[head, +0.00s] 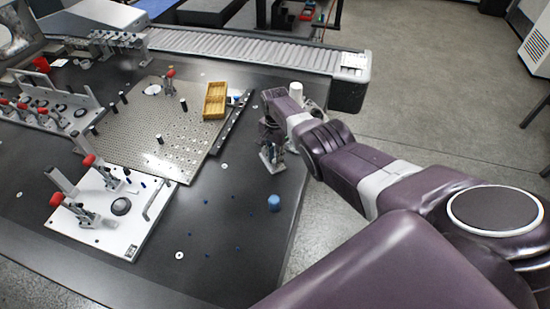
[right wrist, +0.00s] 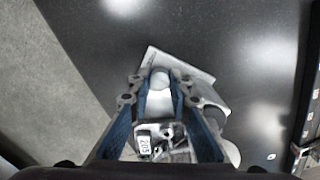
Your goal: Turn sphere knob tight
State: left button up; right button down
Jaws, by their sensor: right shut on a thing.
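A pale round sphere knob (right wrist: 160,79) sits on a grey metal fixture with a flat angled base plate (right wrist: 205,92) on the dark table. My right gripper (right wrist: 162,92) points down over it, with one blue-padded finger on each side, shut on the knob. A small label reading 205 (right wrist: 145,143) shows on the fixture between the fingers. In the head view my right gripper (head: 270,148) is at the table's right edge, and the fixture is largely hidden beneath it. The knob's thread and seat are hidden. My left gripper is not in view.
A perforated plate (head: 140,125) with pins and a yellow box (head: 214,100) lies left of the gripper. A white plate with red-handled clamps (head: 128,225) is nearer. A blue cylinder (head: 274,203) stands near the front right. A roller conveyor (head: 250,50) runs behind.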

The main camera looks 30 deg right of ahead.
jog(key=shift+r+m, duration=0.1)
jog(key=shift+m, duration=0.6)
jog(key=c, duration=2)
grip_release()
jog(key=shift+c, duration=0.2)
